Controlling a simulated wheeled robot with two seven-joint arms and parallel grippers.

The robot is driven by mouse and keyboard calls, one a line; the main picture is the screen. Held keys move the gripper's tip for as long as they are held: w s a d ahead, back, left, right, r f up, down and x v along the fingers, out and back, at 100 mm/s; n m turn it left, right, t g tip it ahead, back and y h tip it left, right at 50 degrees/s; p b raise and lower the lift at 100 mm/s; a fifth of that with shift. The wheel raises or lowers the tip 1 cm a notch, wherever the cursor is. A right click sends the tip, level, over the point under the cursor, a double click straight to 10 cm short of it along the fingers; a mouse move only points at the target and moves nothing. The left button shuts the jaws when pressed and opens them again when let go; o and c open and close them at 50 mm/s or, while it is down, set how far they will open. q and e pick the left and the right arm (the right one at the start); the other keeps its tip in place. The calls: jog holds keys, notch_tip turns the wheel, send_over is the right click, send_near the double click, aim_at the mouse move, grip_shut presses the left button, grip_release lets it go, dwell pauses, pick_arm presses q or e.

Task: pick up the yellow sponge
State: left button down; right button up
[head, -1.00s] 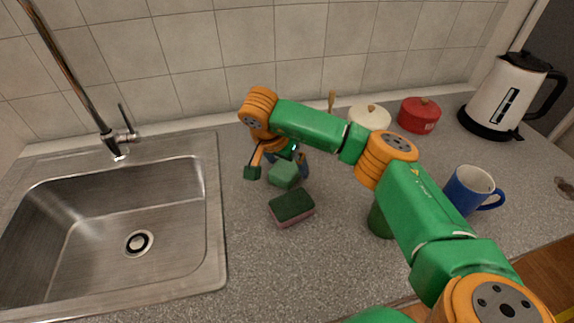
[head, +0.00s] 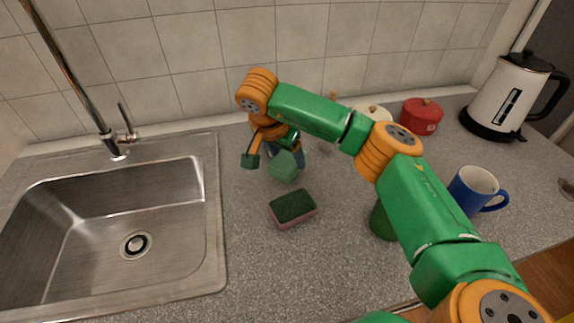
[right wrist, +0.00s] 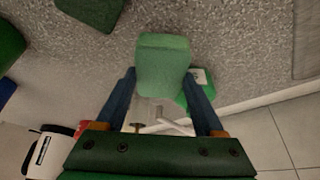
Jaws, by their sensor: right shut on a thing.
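I see no yellow face on any sponge. A light green block (head: 285,166) sits in my right gripper, and it also shows in the right wrist view (right wrist: 163,66). My right gripper (right wrist: 161,77) is shut on this block, with a blue finger on each side. In the head view the gripper is partly hidden behind its own wrist, and the block appears just above the counter. A sponge with a dark green top and pink underside (head: 292,207) lies apart on the counter in front of it. My left gripper is not in view.
A steel sink (head: 120,225) is at the left. A blue mug (head: 474,190), red pot (head: 420,116), white pot (head: 374,112) and kettle (head: 507,95) stand at the right. A green object (head: 383,221) is partly behind my arm. The front middle counter is clear.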

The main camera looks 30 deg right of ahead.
jog(key=s+a+b, duration=0.1)
jog(key=s+a, duration=0.2)
jog(key=a, duration=0.2)
jog(key=s+a+b, duration=0.1)
jog(key=s+a, duration=0.2)
jog(key=a, duration=0.2)
jog(key=s+a+r+b, duration=0.1)
jog(key=s+a, duration=0.2)
jog(key=a, duration=0.2)
jog(key=shift+s+a, duration=0.1)
jog(key=shift+a, duration=0.2)
